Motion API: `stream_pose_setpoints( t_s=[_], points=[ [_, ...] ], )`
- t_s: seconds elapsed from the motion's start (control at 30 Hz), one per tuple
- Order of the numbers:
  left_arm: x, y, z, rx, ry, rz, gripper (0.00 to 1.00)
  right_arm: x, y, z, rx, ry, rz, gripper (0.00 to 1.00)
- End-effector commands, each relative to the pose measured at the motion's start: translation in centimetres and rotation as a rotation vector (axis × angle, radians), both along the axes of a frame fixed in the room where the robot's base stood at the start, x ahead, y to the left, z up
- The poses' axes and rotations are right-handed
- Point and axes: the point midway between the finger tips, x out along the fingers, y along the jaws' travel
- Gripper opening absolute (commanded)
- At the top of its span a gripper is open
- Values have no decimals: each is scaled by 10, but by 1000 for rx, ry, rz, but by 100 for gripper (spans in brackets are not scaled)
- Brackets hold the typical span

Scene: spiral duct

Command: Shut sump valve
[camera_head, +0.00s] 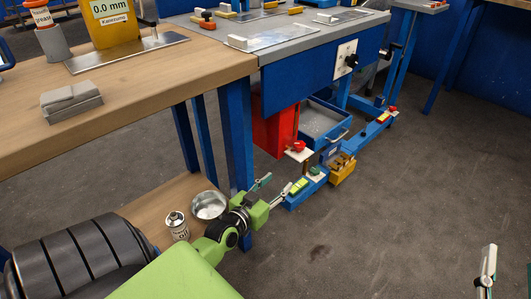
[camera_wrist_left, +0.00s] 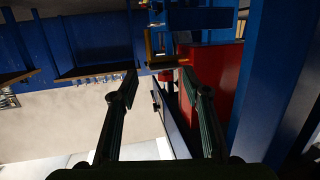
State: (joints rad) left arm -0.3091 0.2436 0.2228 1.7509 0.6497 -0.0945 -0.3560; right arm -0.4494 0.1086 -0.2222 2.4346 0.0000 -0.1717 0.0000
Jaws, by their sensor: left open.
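No label in view names the sump valve, so I cannot tell which fitting it is. Low beyond my left gripper (camera_head: 281,181), a red knob (camera_head: 298,146) sits on a pale plate, and a green knob (camera_head: 315,171) sits on a low blue base (camera_head: 305,192). Another red knob (camera_head: 393,109) is farther back. My left gripper is open and empty beside the blue table leg, short of the blue base. In the left wrist view its spread fingers (camera_wrist_left: 160,75) point toward a yellow bracket (camera_wrist_left: 158,50) near a red panel (camera_wrist_left: 210,90). Part of my right gripper (camera_head: 488,265) shows at lower right; its jaw opening is unclear.
A wooden workbench (camera_head: 150,88) with blue legs (camera_head: 237,135) stands left of my left arm. Its lower shelf holds a metal bowl (camera_head: 208,205) and a can (camera_head: 176,225). A red cabinet (camera_head: 274,130) and an open blue drawer (camera_head: 322,122) stand beyond. The floor at right is clear.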

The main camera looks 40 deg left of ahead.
Motion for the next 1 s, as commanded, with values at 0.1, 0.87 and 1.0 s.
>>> stream_pose_setpoints(
  t_s=[0.1, 0.87, 1.0],
  points=[
    [-7, -6, -13, -10, 72, -3, 43, 0, 0, 26, 0, 0, 0, 40],
    [-96, -60, -118, -35, 502, -55, 43, 0, 0, 132, 0, 0, 0, 40],
    [-114, -69, -130, -36, 559, -65, 43, 0, 0, 145, 0, 0, 0, 40]
  ],
)
